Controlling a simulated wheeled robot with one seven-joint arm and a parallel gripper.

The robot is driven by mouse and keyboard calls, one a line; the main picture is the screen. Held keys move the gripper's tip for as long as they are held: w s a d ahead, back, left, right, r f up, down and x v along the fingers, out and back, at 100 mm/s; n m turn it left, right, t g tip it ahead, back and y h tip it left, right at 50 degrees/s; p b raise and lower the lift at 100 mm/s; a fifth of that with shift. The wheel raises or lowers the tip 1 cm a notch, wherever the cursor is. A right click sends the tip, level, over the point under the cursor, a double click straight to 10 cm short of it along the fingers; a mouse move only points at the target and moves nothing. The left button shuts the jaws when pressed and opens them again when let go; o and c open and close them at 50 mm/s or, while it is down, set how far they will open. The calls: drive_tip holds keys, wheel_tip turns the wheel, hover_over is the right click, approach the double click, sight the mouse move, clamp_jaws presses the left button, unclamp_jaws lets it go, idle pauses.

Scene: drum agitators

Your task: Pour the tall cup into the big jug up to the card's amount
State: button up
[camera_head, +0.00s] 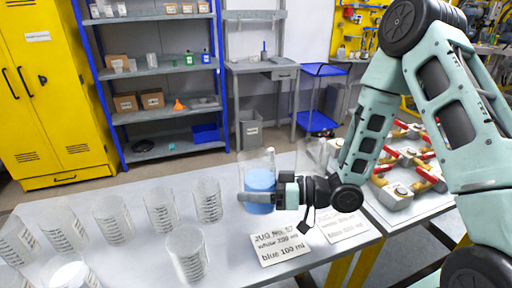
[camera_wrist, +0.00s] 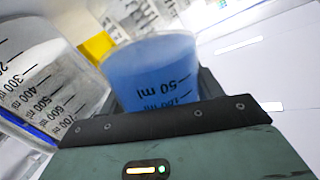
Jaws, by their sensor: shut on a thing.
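My gripper (camera_head: 262,196) is shut on a clear cup of blue liquid (camera_head: 259,182), held roughly upright over the table. In the wrist view the cup (camera_wrist: 158,75) sits in the jaws (camera_wrist: 160,115), with 50 and 100 ml marks. A larger clear vessel (camera_wrist: 40,75) with marks in the hundreds stands beside it there. A thin blue band shows at its lower edge; I cannot tell whether it is liquid. The card (camera_head: 281,249) in front reads jug No. 57, whole 200 ml, blue 100 ml. I cannot tell which vessel is the big jug.
Several clear graduated vessels (camera_head: 160,210) stand on the left of the table (camera_head: 225,262). One (camera_head: 188,254) stands near the front, left of the card. A second card (camera_head: 342,226) lies to the right. Red-handled parts (camera_head: 424,172) cover the right table.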

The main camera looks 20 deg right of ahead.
sight(245, 167)
drive_tip(key=shift+m, duration=0.4)
wheel_tip(245, 167, up, 6)
drive_tip(key=p, duration=0.4)
drive_tip(key=shift+w, duration=0.15)
drive_tip(key=shift+w+f+b, duration=0.1)
drive_tip(key=shift+f+b, duration=0.15)
drive_tip(key=shift+b, duration=0.05)
drive_tip(key=shift+d+r+p, duration=0.1)
drive_tip(key=shift+r+p, duration=0.35)
drive_tip(key=shift+p, duration=0.05)
drive_tip(key=shift+w+f+m, duration=0.1)
drive_tip(key=shift+m, duration=0.2)
drive_tip(key=shift+w+d+r+m+p, duration=0.1)
drive_tip(key=shift+w+r+m+p, duration=0.45)
drive_tip(key=shift+p, duration=0.7)
drive_tip(key=shift+f+m+g+p, duration=0.35)
drive_tip(key=shift+m+g+p, duration=0.15)
drive_tip(key=shift+m+p, duration=0.2)
drive_tip(key=shift+s+r+m+p, duration=0.15)
drive_tip(key=shift+r+m+p, duration=0.35)
drive_tip(key=shift+m+p, duration=0.5)
idle(0.9)
drive_tip(key=shift+f+g, duration=0.3)
drive_tip(key=shift+f, duration=0.2)
idle(0.9)
